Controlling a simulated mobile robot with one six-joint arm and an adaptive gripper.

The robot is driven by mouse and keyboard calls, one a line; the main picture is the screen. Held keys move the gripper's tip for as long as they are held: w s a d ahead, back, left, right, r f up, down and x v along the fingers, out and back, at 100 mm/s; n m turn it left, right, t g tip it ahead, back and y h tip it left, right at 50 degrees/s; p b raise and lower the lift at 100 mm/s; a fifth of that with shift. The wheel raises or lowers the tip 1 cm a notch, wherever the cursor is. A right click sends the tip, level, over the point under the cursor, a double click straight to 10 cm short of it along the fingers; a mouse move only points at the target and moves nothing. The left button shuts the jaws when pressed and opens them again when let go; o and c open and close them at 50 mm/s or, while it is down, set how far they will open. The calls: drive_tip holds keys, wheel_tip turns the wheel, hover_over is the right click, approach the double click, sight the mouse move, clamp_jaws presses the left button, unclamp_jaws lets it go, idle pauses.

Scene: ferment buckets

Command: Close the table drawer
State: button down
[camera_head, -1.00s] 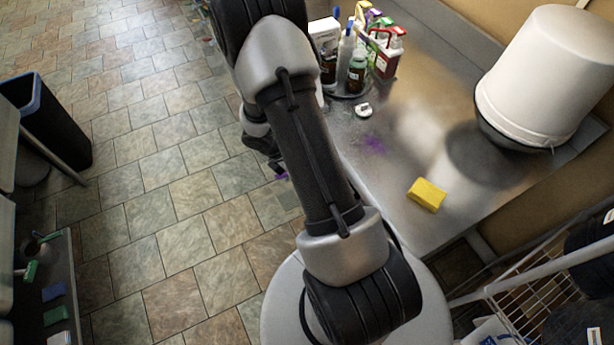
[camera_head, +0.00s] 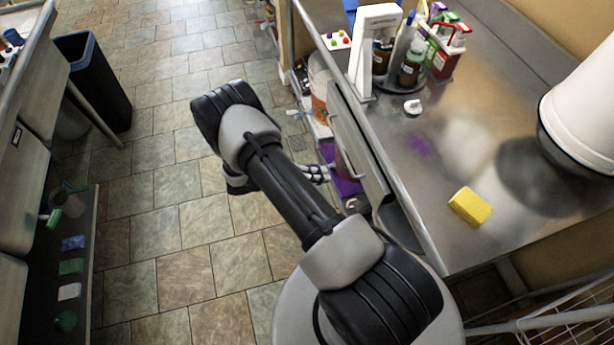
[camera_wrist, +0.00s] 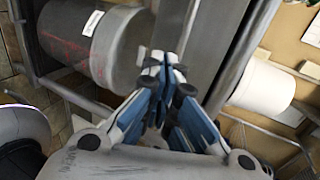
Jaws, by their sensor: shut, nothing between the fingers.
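The table (camera_head: 425,190) has a shiny metal top on the right of the head view. Its drawer (camera_head: 357,135) shows as a grey front with a bar handle (camera_head: 335,150), standing out from the table's left side. A dark gap shows between front and table edge, so the drawer looks partly open. My gripper (camera_head: 322,173) is beside the drawer front, low near the handle; I cannot tell whether it touches. In the wrist view my gripper (camera_wrist: 163,75) is shut and empty, in front of a grey metal panel that may be the drawer front.
On the tabletop are a yellow sponge (camera_head: 470,206), a white bucket (camera_head: 585,110), a small white item (camera_head: 412,107) and several bottles (camera_head: 412,62). A dark bin (camera_head: 95,80) stands at the left. The tiled floor (camera_head: 170,190) between is clear.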

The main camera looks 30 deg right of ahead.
sight(361, 166)
drive_tip(key=s+d+b, duration=0.1)
drive_tip(key=d, duration=0.4)
drive_tip(key=shift+s+d, duration=0.4)
drive_tip(key=shift+d, duration=0.1)
drive_tip(key=d, duration=0.1)
drive_tip(key=s+d, duration=0.1)
drive_tip(key=d, duration=0.3)
drive_tip(key=shift+s, duration=0.3)
